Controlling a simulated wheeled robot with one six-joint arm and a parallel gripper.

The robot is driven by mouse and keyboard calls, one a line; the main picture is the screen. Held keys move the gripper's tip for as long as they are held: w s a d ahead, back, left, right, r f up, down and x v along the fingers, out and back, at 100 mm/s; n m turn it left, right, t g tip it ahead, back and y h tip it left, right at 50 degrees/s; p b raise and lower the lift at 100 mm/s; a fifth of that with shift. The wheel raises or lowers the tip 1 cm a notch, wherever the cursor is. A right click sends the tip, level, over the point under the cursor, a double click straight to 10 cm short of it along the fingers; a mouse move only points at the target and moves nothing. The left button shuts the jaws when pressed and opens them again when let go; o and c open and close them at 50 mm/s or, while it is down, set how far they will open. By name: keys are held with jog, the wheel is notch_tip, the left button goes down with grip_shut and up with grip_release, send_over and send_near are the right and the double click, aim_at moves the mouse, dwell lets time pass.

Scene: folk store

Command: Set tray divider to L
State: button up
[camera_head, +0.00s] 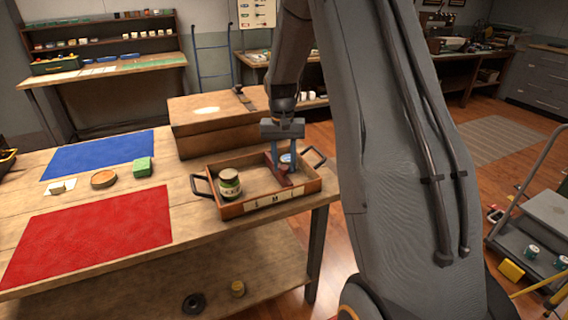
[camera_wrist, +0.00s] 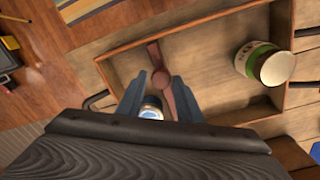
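The wooden tray (camera_head: 243,209) with dark handles stands near the table's right edge. Its red-brown divider (camera_head: 273,163) runs from back to front inside, and also shows in the wrist view (camera_wrist: 155,54). My gripper (camera_head: 283,167) reaches down into the tray with its fingers apart. In the wrist view my gripper (camera_wrist: 156,88) has one finger on each side of the divider's knob end; the right finger is close to the divider, and contact is unclear. A jar with a blue-white top (camera_wrist: 151,108) shows between the fingers, partly hidden. The front label strip (camera_head: 275,199) is too small to read.
A green-labelled jar (camera_head: 229,184) stands in the tray's left part. A large wooden box (camera_head: 215,125) sits behind the tray.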

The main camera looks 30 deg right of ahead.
jog(key=shift+a+r+b, duration=0.1)
jog(key=shift+r+b, duration=0.75)
jog(key=shift+r, duration=3.05)
